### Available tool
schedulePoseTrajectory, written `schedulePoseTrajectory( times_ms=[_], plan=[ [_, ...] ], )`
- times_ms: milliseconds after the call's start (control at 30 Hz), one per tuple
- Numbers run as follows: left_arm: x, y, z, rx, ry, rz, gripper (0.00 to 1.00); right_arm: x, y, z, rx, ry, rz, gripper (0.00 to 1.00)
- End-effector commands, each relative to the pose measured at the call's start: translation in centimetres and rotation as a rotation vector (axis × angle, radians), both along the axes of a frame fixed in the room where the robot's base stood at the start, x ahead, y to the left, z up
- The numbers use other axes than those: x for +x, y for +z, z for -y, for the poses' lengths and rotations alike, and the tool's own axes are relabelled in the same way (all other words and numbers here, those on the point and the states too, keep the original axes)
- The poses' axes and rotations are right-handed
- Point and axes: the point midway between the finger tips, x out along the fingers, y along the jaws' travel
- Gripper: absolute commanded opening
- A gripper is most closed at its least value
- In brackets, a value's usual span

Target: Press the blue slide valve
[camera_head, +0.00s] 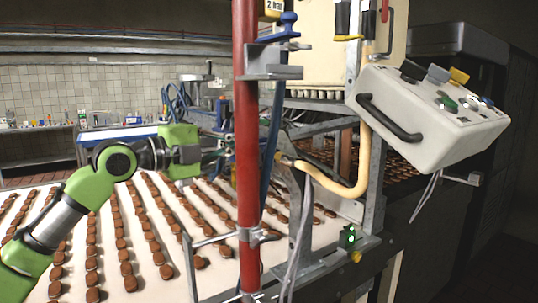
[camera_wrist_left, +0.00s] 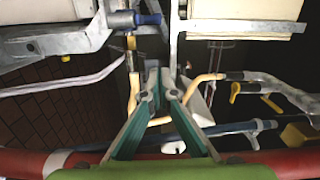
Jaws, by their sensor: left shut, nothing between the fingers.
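A blue valve-like fitting (camera_head: 284,28) sits high beside the red pole, above a grey bracket, in the head view. In the left wrist view, a blue collar (camera_wrist_left: 150,19) is on a grey metal cylinder at the top; I cannot tell which of these is the slide valve. My left gripper (camera_wrist_left: 160,76) shows green fingers, shut and empty, pointing up toward the pipes below the blue collar. In the head view my left gripper (camera_head: 222,152) reaches behind the red pole, its tips partly hidden. My right gripper is not in view.
The red pole (camera_head: 246,130) stands upright in front of the machine. A conveyor (camera_head: 120,200) with rows of brown biscuits runs below my left arm. A grey control box (camera_head: 430,108) with buttons and a cream bent pipe (camera_head: 350,190) are to the right.

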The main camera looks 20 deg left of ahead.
Motion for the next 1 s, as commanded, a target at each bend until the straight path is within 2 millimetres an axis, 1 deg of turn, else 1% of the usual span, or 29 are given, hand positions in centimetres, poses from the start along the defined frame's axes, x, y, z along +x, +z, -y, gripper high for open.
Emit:
schedulePoseTrajectory(
  times_ms=[33, 367, 467, 533, 667, 933, 967, 1000],
  plan=[
    [0.0, -0.2, 0.0, -0.001, 0.0, 0.001, 0.0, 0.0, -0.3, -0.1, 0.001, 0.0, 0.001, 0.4],
    [0.0, -0.1, 0.0, -0.001, 0.0, 0.001, 0.0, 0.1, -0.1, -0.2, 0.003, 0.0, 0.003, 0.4],
    [0.4, 0.0, 0.3, -0.001, -0.001, 0.0, 0.0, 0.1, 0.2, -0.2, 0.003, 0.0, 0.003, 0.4],
    [1.0, 0.2, 0.7, -0.002, -0.002, 0.0, 0.0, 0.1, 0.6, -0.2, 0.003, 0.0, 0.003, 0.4],
    [2.8, 0.3, 2.0, -0.003, -0.004, -0.001, 0.0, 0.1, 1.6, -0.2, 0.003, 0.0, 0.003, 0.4],
    [7.8, 0.4, 5.2, -0.002, -0.003, 0.0, 0.0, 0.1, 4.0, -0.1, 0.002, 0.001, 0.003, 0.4],
    [8.3, 0.3, 5.5, -0.002, -0.002, -0.001, 0.0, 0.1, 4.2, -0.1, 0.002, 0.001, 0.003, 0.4],
    [8.9, 0.2, 5.3, -0.002, 0.002, -0.003, 0.0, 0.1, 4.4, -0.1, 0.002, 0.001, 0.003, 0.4]
  ],
)
